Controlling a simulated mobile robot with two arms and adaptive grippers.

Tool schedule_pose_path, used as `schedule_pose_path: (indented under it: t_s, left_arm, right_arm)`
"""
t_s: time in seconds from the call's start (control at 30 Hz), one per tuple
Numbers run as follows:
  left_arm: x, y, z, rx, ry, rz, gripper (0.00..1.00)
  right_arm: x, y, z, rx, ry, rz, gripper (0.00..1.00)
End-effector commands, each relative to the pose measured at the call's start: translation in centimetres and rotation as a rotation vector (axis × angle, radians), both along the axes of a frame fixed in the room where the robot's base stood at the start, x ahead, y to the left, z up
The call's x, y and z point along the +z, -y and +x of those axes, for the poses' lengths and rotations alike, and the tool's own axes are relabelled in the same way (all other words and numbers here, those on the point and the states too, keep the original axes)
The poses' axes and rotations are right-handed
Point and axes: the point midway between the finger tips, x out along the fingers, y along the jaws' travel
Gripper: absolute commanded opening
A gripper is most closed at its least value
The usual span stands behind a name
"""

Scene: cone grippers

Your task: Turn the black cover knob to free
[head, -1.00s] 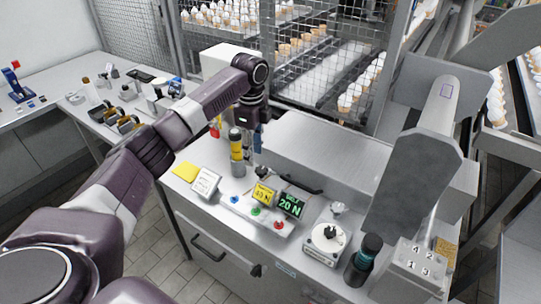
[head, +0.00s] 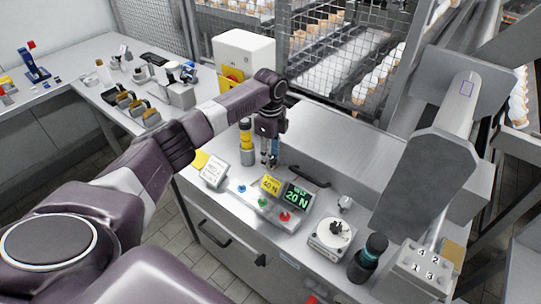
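My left arm reaches in from the left, and its gripper (head: 270,158) points down just behind the yellow 40 N tag. Its two slim fingers show side by side, but the picture is too small to tell how far apart they are or whether they touch anything. The black cover knob is not clearly visible now; the fingers and the tag stand where a small black knob showed earlier. My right gripper is not in view.
In front stand a yellow 40 N tag (head: 271,184), a green 20 N display (head: 297,196) and a button strip (head: 262,205). A white dial unit (head: 331,236) and dark bottle (head: 368,258) stand at the right.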

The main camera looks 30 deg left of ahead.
Motion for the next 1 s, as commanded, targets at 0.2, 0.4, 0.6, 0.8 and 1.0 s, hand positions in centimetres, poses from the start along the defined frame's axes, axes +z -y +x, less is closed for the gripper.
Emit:
schedule_pose_path:
  t_s: [0.2, 0.4, 0.6, 0.8, 1.0]
  left_arm:
    - [0.0, 0.0, 0.0, 0.000, 0.000, 0.000, 0.25]
    - [0.0, 0.0, 0.0, 0.000, 0.000, 0.000, 0.05]
    - [0.1, 0.0, 0.0, 0.017, -0.001, 0.000, 0.05]
    - [0.3, 0.0, 0.0, 0.095, -0.002, -0.001, 0.05]
    - [0.5, 0.1, 0.0, 0.245, -0.003, -0.003, 0.05]
  right_arm:
    - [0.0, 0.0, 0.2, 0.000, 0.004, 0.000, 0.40]
    - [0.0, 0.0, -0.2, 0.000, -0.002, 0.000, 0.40]
    - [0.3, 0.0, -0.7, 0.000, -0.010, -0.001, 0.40]
    - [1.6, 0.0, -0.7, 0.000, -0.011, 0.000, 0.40]
    - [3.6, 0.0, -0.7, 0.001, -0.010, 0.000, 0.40]
